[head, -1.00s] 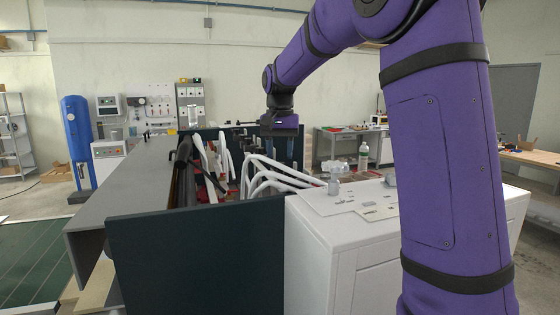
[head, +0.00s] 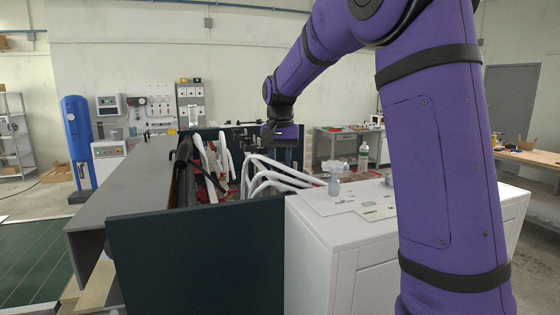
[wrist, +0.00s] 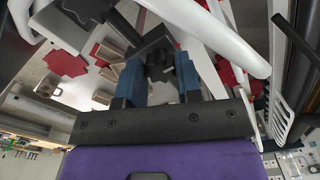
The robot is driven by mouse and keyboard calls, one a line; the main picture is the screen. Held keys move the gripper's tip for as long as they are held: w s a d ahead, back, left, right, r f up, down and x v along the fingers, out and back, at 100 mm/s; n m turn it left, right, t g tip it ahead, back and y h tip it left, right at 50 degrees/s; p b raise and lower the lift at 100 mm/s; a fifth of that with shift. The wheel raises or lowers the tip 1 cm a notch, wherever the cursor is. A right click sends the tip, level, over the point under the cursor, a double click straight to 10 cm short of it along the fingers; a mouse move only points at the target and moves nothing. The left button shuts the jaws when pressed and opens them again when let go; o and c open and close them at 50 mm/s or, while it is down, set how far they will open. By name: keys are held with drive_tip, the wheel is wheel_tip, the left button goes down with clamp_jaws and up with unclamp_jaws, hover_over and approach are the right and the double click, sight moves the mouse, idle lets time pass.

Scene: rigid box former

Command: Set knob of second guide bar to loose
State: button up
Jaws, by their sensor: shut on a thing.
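My gripper (head: 283,156) reaches down into the open machine, behind the dark green panel (head: 195,262). In the wrist view its two blue fingers (wrist: 160,68) are closed around a small dark knob (wrist: 158,72) on a black bar mount (wrist: 152,45). White curved guide bars (head: 268,180) stand beside the gripper in the head view, and one passes close on the right in the wrist view (wrist: 232,38). The fingers partly cover the knob, and its turned position cannot be told.
A grey sloping cover (head: 130,180) lies left of the opening. Dark rollers (head: 182,170) and red parts (wrist: 65,63) crowd the inside, leaving little room around my gripper.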

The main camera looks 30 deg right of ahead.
drive_tip(key=shift+n, duration=0.3)
drive_tip(key=n, duration=0.3)
drive_tip(key=shift+n, duration=0.4)
drive_tip(key=n, duration=0.4)
drive_tip(key=shift+n, duration=0.3)
drive_tip(key=n, duration=0.5)
drive_tip(key=shift+n, duration=2.4)
drive_tip(key=o, duration=0.6)
drive_tip(key=shift+o, duration=0.2)
